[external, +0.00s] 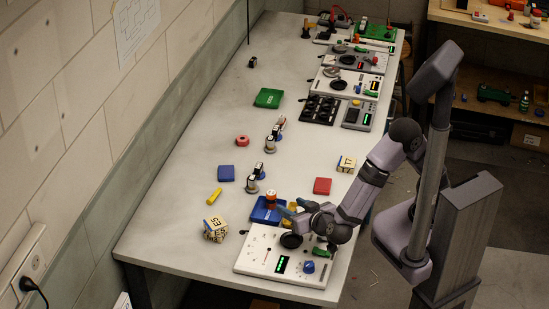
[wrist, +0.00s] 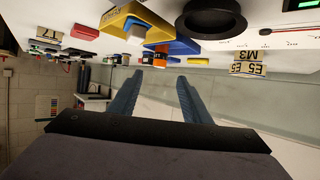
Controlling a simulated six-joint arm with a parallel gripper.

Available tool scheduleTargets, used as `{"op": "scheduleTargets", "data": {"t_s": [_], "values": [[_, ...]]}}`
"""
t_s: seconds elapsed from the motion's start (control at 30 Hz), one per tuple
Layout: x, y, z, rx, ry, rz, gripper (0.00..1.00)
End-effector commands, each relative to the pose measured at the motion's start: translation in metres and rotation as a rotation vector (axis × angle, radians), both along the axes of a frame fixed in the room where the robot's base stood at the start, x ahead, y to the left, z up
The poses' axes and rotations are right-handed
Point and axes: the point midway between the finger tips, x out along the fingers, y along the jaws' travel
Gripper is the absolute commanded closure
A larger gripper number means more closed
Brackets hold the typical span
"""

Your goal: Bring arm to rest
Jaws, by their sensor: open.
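My arm reaches over the near end of the bench (external: 180,205) from the right. My gripper (external: 288,206) is low above the near white panel and beside the blue tray (external: 262,217), its fingers pointing left. In the wrist view, my gripper (wrist: 159,80) shows two blue fingers spread apart with nothing between them. The wrist picture is upside down, with the bench top along its upper edge. Whether the fingers touch anything cannot be told.
The near white panel (external: 253,252) has a green display and blue knob. A lettered cube (external: 215,229), a red block (external: 322,186), a blue block (external: 226,173) and a yellow block (external: 214,196) lie around. More panels (external: 345,83) stand farther back. The bench's left side is mostly clear.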

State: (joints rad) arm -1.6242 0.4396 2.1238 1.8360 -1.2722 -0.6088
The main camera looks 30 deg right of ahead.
Motion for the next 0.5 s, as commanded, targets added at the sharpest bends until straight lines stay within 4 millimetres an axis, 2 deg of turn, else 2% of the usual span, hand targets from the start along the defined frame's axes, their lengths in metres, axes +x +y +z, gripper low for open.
{"op": "scheduleTargets", "data": {"t_s": [0.5], "values": [[0.0048,0.0015,0.0014,0.011,0.004,0.005,0.56]]}}
